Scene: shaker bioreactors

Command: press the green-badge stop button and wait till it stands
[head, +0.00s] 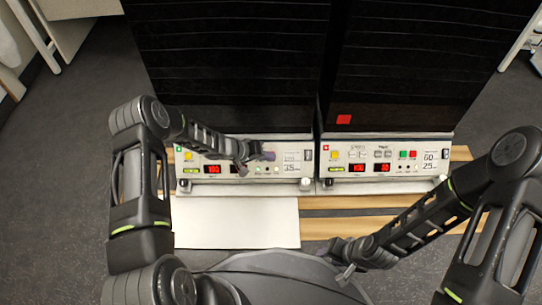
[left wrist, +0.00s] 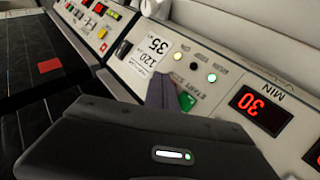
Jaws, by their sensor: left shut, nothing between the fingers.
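The left shaker's control panel (head: 205,183) carries lit red displays, a yellow button (head: 187,156) and small lamps. My left gripper (head: 268,155) is shut and empty at the panel's button area. In the left wrist view its fingertips (left wrist: 163,90) are right at the panel beside a green button (left wrist: 187,101), over the start/stop lettering.
A white sheet-like surface (head: 235,222) lies in front of the left panel. Shaker motion cannot be judged.

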